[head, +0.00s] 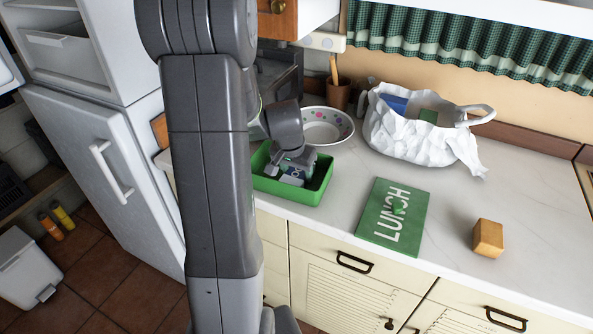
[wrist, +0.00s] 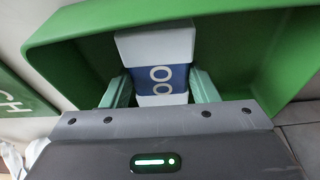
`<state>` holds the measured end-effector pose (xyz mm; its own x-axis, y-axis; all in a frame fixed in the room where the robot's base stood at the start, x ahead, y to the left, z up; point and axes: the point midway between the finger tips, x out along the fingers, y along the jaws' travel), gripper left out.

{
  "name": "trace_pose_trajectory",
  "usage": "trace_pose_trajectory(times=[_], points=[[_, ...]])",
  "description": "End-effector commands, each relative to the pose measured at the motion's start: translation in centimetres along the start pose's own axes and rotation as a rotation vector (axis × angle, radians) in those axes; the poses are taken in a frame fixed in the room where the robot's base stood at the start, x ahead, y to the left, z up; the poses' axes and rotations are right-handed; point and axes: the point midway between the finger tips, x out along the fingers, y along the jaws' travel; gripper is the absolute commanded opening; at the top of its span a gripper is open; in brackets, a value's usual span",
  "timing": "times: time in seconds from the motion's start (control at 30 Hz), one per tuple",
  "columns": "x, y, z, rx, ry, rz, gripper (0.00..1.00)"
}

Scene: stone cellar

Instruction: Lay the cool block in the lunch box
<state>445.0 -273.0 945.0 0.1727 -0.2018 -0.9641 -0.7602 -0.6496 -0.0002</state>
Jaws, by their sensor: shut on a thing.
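The lunch box (head: 312,193) is an open green tray on the white counter, left of centre in the head view. It also fills the upper part of the wrist view (wrist: 75,45). The cool block (head: 291,176) is white with a blue lettered band and lies within the box's walls. My gripper (head: 296,163) reaches down into the box and is shut on the block. In the wrist view the two pale green fingers (wrist: 158,90) press the sides of the cool block (wrist: 160,45). Whether the block touches the box floor is hidden.
A green lid marked LUNCH (head: 408,215) lies flat right of the box. A wooden cube (head: 488,238) sits farther right. A dotted bowl (head: 328,125) and a white bag (head: 405,140) holding items stand behind. The counter's front edge is close to the box.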

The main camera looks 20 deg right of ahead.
Motion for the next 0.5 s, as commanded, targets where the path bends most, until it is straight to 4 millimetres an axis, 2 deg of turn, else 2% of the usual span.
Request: trace_pose_trajectory(times=[0.37,0.4,0.5], points=[[0.49,-0.01,0.10,0.000,0.001,0.000,0.26],[0.36,0.00,0.08,0.000,0.001,0.000,0.60],[0.33,0.00,0.08,0.000,0.001,0.000,0.76]])
